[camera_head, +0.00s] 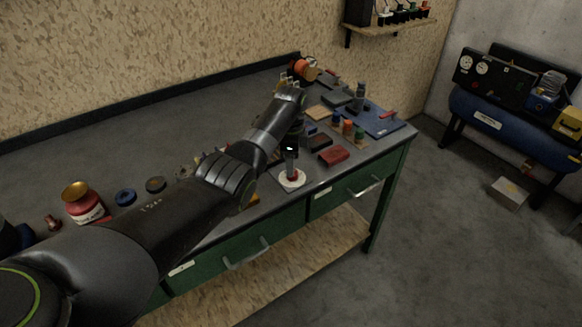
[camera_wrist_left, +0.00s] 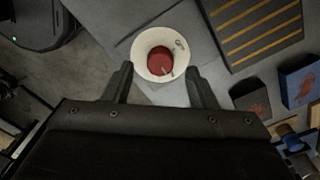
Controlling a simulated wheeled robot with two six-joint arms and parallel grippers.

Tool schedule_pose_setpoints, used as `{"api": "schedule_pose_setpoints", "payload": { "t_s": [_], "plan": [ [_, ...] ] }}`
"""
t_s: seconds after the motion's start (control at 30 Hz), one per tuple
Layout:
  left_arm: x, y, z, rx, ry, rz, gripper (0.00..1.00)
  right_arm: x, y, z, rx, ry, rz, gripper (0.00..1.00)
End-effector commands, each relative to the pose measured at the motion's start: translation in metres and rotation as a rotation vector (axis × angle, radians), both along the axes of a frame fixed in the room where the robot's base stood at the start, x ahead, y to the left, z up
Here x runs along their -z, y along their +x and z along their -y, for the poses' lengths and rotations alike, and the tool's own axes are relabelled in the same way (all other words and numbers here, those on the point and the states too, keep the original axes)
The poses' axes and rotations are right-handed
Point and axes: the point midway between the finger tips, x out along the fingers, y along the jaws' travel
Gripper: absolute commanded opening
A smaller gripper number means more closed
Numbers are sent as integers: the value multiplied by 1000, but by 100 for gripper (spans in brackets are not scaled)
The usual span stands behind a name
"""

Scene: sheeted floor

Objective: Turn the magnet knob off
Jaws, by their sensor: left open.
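The magnet knob is a red knob (camera_head: 292,176) on a round white base (camera_head: 284,185) near the front edge of the workbench. In the left wrist view the red knob (camera_wrist_left: 158,62) sits in the middle of its white base (camera_wrist_left: 150,40), with a small pale mark or pointer on it. My left gripper (camera_head: 291,160) points down just above the knob. In the left wrist view its two fingers are apart, one either side of the knob, and do not appear to touch it. My right gripper is not in view.
The workbench (camera_head: 230,105) holds a red jar (camera_head: 82,203) at left. Right of the knob are a red box (camera_head: 333,156), small coloured bottles and a blue mat (camera_head: 385,122). A striped dark board (camera_wrist_left: 258,30) and dark boxes lie beside the knob in the wrist view.

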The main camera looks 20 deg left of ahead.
Motion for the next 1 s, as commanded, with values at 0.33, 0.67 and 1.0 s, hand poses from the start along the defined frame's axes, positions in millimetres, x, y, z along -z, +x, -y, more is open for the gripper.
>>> {"api": "schedule_pose_setpoints", "payload": {
  "t_s": [0.33, 0.67, 1.0],
  "plan": [
    [32, 0, 0, 0, 0, 1, 52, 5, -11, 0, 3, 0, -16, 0],
    [33, 0, 0, 0, 0, 1, 47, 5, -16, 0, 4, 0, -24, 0],
    [33, 0, 0, 0, 0, 1, 7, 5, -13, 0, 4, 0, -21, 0]
  ]
}}
